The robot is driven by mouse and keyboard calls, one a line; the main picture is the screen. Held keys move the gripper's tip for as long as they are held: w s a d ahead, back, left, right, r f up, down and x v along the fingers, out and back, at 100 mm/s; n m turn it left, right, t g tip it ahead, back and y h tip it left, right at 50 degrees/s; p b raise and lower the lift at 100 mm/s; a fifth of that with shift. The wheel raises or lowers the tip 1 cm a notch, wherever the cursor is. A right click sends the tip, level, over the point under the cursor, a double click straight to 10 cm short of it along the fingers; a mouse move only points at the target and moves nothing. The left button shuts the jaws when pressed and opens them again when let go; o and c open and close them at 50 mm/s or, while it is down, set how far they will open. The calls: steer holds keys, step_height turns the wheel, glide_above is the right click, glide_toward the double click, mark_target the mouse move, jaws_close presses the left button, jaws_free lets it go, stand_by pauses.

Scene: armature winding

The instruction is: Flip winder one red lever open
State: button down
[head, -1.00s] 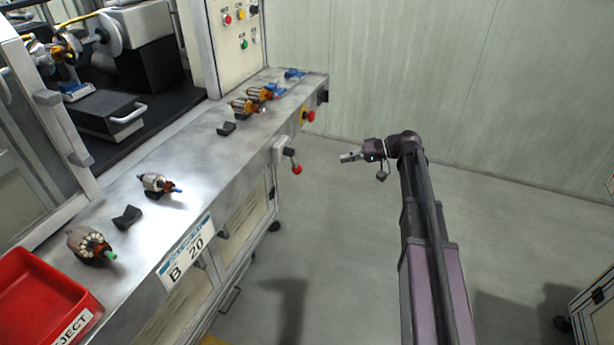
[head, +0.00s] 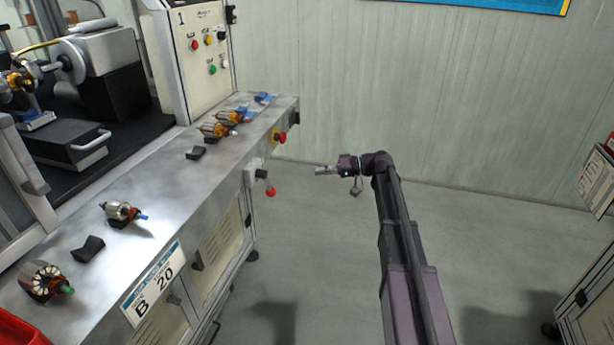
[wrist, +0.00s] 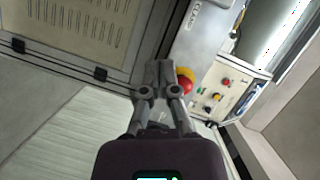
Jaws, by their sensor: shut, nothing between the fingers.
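The red lever (head: 270,191) hangs from a grey box with a dark pivot on the front face of the winder bench (head: 168,165). Its red knob points down. My gripper (head: 320,170) is to the right of the lever and apart from it, over open floor, pointing left toward the bench. In the wrist view my gripper (wrist: 158,68) has its fingers together and empty. I cannot make out the lever in the wrist view.
A red emergency button (head: 281,138) on a yellow base sits on the bench front beyond the lever; it also shows beside the fingertips in the wrist view (wrist: 185,82). Several armatures lie on the bench top. A control panel (head: 202,50) stands behind. The floor right of the bench is clear.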

mark_target(267, 184)
steer(key=s+a+f+b, duration=0.2)
steer(key=a+f, duration=0.1)
steer(key=a, duration=0.9)
steer(key=shift+s+b, duration=0.2)
steer(key=shift+b, duration=0.15)
